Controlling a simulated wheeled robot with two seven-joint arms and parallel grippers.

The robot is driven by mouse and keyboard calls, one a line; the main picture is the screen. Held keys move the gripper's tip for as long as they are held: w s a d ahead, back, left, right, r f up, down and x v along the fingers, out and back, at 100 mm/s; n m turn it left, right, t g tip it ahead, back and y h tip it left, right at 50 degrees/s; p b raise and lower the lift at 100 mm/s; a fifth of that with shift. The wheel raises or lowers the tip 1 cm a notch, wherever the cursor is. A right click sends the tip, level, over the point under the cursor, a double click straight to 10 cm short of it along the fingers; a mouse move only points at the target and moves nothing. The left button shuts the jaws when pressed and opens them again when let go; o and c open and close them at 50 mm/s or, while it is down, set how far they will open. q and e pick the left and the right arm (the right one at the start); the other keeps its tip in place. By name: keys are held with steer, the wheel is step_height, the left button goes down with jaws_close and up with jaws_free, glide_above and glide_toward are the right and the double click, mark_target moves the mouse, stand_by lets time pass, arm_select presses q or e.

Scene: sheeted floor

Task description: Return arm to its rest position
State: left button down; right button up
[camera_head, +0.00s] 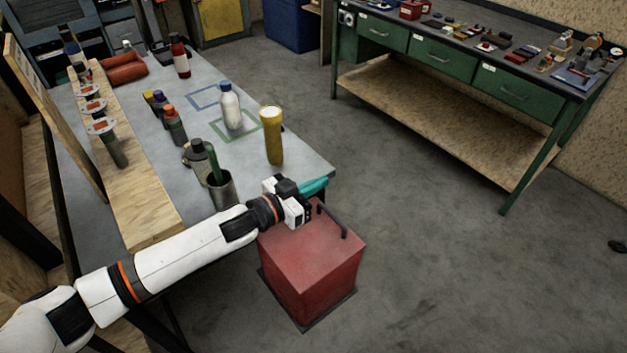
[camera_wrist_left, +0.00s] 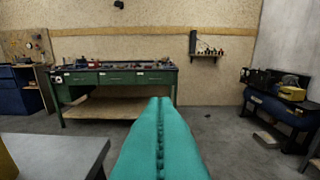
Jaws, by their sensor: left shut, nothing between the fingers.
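My left arm comes in from the lower left in the head view and reaches over the front of the grey table. My left gripper (camera_head: 314,187) has teal fingers and hangs above and behind the red box, near the table's front right corner. In the left wrist view the teal fingers (camera_wrist_left: 160,140) are pressed together along their length, with nothing between them. My right gripper is not in view.
The grey table (camera_head: 290,155) bears a yellow cylinder (camera_head: 273,135), a white bottle (camera_head: 230,106), a grey cup (camera_head: 222,190) and several small bottles. A red box (camera_head: 310,265) with a black handle stands below the gripper. A green workbench (camera_head: 440,60) stands across open floor.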

arm_select(q)
steer(key=s+a+f+n+g+y, duration=0.25)
steer(key=s+a+f+y, duration=0.2)
steer(key=s+a, duration=0.5)
steer(key=s+a+f+n+g+y, duration=0.25)
steer(key=s+a+n+y, duration=0.35)
steer(key=s, duration=0.6)
steer(key=s+a+f+n+g+y, duration=0.1)
steer(key=s+a+f+y, duration=0.3)
steer(key=s+a, duration=0.55)
step_height(320, 180, down, 27)
steer(key=s+g, duration=0.2)
steer(key=s+a+f, duration=0.2)
steer(key=s+f, duration=1.3)
steer(key=s, duration=0.1)
steer(key=shift+a+f+m+g, duration=0.15)
steer(key=shift+f+m+g, duration=0.15)
steer(key=shift+m+g, duration=0.15)
steer(key=shift+h, duration=0.25)
